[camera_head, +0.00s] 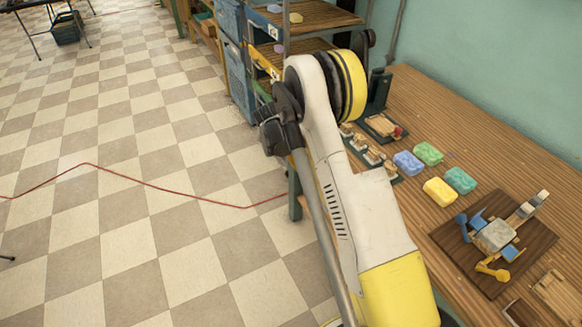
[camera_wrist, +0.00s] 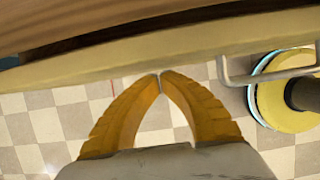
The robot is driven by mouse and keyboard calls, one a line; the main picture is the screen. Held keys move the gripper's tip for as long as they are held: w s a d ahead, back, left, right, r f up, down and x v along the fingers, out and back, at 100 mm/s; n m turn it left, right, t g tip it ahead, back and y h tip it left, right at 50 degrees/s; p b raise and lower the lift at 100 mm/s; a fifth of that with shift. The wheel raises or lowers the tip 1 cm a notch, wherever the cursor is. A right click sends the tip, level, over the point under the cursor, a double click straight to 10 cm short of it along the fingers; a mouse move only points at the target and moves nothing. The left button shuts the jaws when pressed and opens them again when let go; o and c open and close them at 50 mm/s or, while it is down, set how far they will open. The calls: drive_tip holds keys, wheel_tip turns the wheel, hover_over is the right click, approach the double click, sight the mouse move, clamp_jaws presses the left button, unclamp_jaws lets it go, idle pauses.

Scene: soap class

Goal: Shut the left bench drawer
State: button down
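In the wrist view a pale tan drawer front (camera_wrist: 130,63) runs across the upper part of the picture. A grey bar handle (camera_wrist: 262,76) sticks out from it at the right. A dark strip lies behind the front, below a brown wooden edge; I cannot tell how far the drawer stands out. My gripper (camera_wrist: 160,74) has its two yellow fingers together at the tips, with nothing between them. The tips are close to the drawer front, left of the handle; I cannot tell whether they touch. In the head view my arm hides the gripper and the drawer.
The wooden bench (camera_head: 440,112) carries several soap bars, including a yellow one (camera_head: 440,191), and a dark board (camera_head: 462,252) with a small device. A shelf with blue crates (camera_head: 236,78) stands beyond. A red cable (camera_head: 150,184) crosses the open tiled floor left.

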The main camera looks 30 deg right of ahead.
drive_tip(key=d, duration=0.5)
drive_tip(key=shift+w+d, duration=0.1)
drive_tip(key=shift+d, duration=0.3)
drive_tip(key=a+r+p, duration=0.4)
drive_tip(key=a+r, duration=0.3)
drive_tip(key=r, duration=0.2)
drive_tip(key=shift+a+r, duration=0.25)
drive_tip(key=shift+a, duration=0.15)
